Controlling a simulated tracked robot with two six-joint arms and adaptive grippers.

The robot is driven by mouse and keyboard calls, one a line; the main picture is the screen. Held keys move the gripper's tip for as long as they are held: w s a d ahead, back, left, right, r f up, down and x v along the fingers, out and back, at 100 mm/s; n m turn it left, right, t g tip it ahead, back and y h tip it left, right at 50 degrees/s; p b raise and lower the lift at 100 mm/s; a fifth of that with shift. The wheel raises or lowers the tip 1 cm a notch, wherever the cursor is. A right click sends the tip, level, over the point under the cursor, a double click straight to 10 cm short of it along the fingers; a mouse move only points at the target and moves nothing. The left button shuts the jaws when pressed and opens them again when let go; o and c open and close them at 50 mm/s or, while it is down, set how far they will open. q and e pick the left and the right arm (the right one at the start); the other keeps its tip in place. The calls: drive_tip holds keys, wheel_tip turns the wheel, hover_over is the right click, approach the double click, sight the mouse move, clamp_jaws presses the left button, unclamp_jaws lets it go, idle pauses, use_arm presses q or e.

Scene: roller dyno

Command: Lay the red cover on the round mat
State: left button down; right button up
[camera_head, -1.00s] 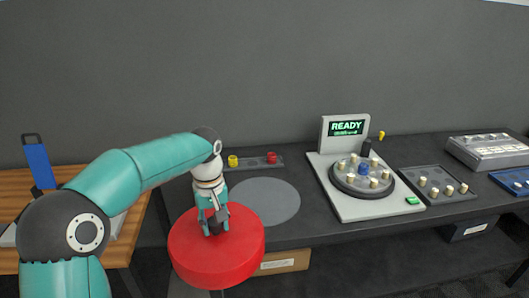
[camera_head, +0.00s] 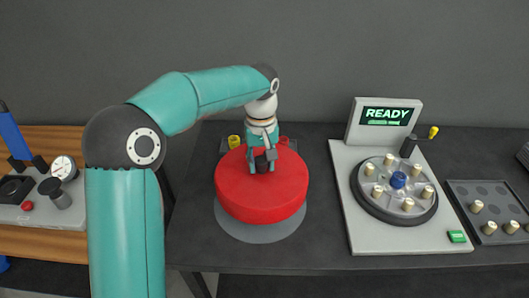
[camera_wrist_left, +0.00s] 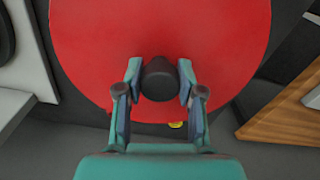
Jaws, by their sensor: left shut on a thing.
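The red cover (camera_head: 262,192) is a wide round lid with a dark knob on top, which also shows in the left wrist view (camera_wrist_left: 160,78). My left gripper (camera_head: 263,164) is shut on that knob, with one finger on each side of it. The grey round mat (camera_head: 262,231) lies on the dark table; the cover hides most of it, and only its near part shows. The cover looks level and overlaps the mat. I cannot tell whether it touches the mat or hangs a little above it. My right gripper is not in view.
Behind the cover, a tray holds a yellow piece (camera_head: 234,141) and a red piece, partly hidden. To the right stands the dyno with a READY screen (camera_head: 387,116) and a disc of pegs. A peg tray (camera_head: 490,207) lies farther right. A wooden bench (camera_head: 50,245) is at the left.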

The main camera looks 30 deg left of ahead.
sight(260, 171)
use_arm(q)
drive_tip(key=shift+w+f, duration=0.1)
drive_tip(key=shift+f, duration=0.25)
drive_tip(key=f+b, duration=0.3)
drive_tip(key=b, duration=0.1)
drive_tip(key=shift+s+a+f, duration=0.2)
drive_tip(key=shift+f, duration=0.2)
drive_tip(key=shift+f+b, duration=0.35)
drive_tip(key=shift+f, duration=0.4)
drive_tip(key=shift+s+f, duration=0.1)
drive_tip(key=shift+s, duration=0.05)
drive_tip(key=shift+f, duration=0.4)
drive_tip(key=c, duration=0.6)
unclamp_jaws()
drive_tip(key=shift+c, duration=0.2)
drive_tip(key=shift+o, duration=0.3)
